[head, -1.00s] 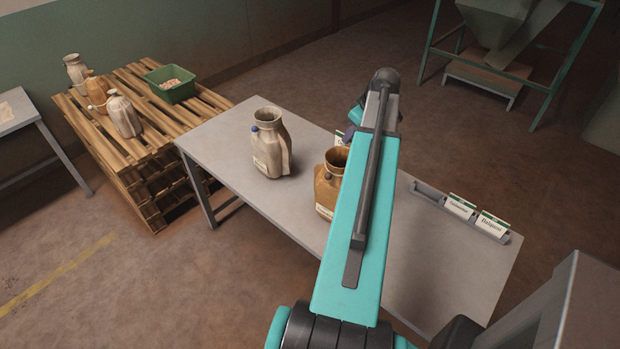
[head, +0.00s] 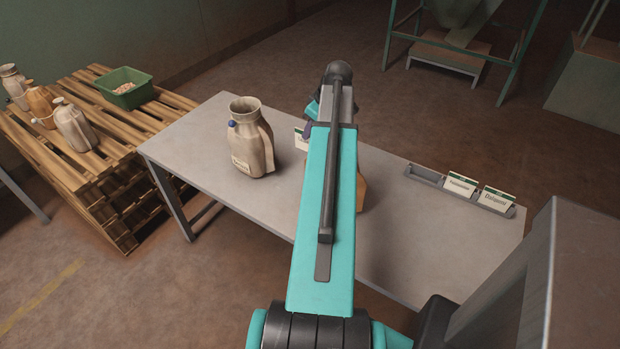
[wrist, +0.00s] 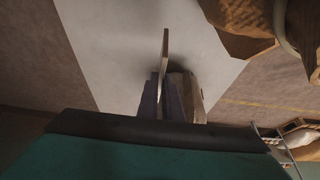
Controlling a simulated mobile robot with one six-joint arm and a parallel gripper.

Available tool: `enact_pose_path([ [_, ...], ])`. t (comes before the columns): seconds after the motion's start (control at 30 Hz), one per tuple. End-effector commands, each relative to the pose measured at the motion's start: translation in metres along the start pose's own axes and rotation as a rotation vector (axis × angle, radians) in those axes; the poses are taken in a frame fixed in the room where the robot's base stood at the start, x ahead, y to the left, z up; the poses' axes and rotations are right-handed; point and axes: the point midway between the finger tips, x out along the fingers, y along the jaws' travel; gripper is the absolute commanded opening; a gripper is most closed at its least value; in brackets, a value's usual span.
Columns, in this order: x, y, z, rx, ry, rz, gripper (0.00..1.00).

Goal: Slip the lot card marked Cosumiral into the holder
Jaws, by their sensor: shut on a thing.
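My gripper (head: 308,130) is shut on a white card with a green top edge (head: 300,140), held over the table. The arm hides part of it, and its writing cannot be read. In the wrist view the card (wrist: 165,48) stands edge-on between the purple fingers of my gripper (wrist: 162,97). The grey holder (head: 424,178) lies on the right part of the table, apart from my gripper. Its left place is empty. Two cards, a middle one (head: 459,188) and a right one (head: 496,199), stand in its other places; neither clearly reads Cosumiral.
A beige jug-shaped sack (head: 250,145) stands on the grey table (head: 395,235), left of my arm. A brown one (head: 362,192) is mostly hidden behind the arm. Pallets (head: 95,165) with containers and a green bin (head: 125,92) are at left. The table between arm and holder is clear.

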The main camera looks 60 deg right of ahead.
Motion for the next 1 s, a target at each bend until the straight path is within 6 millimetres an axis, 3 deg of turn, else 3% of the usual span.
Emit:
enact_pose_path([
  [0.47, 0.005, -0.002, 0.0, -0.003, 0.0, -0.002, 0.0],
  [1.0, 0.055, -0.003, 0.02, -0.004, 0.0, -0.003, 0.0],
])
